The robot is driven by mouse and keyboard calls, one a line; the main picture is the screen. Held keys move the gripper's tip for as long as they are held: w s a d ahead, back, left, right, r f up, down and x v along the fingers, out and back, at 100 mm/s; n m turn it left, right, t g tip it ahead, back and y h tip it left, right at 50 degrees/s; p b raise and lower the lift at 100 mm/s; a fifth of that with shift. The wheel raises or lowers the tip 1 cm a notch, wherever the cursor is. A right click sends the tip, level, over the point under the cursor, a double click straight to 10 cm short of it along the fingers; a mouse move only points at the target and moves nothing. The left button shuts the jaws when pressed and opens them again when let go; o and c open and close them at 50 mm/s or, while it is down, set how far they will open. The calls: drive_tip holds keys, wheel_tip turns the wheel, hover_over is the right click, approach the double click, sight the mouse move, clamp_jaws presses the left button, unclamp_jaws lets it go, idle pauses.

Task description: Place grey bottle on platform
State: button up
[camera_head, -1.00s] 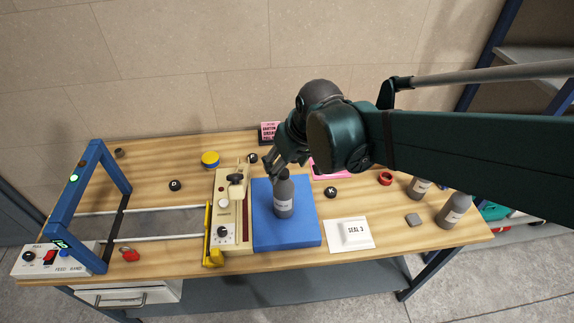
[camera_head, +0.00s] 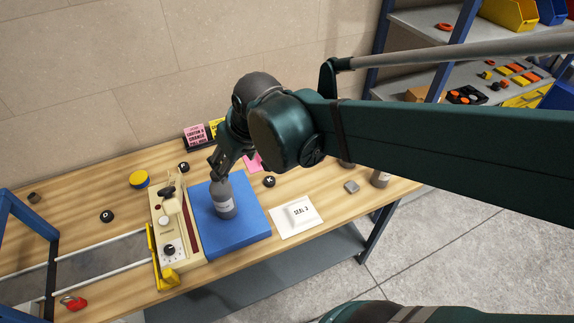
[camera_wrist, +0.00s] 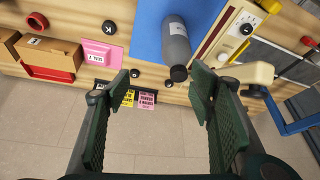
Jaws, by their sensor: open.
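A grey bottle (camera_head: 224,199) with a pale label stands upright on the blue platform (camera_head: 252,226) on the table. My gripper (camera_head: 217,165) is by the bottle's top, on its far side in the head view. In the wrist view the bottle (camera_wrist: 175,42) lies beyond the fingertips, with its dark cap towards me. My gripper (camera_wrist: 162,90) is open there, with nothing between its fingers. The blue platform (camera_wrist: 148,28) also shows in the wrist view.
A cream press unit (camera_head: 170,232) stands directly left of the platform. A white SEAL 3 card (camera_head: 297,215) lies to its right.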

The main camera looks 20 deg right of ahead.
drive_tip(key=s+d+r+m+t+h, duration=0.1)
drive_tip(key=s+d+r+m+t, duration=0.1)
drive_tip(key=s+d, duration=0.7)
drive_tip(key=shift+s+d+r+m+h, duration=0.2)
drive_tip(key=shift+d+r+m+h, duration=0.15)
drive_tip(key=shift+d+m, duration=0.45)
drive_tip(key=shift+d, duration=0.1)
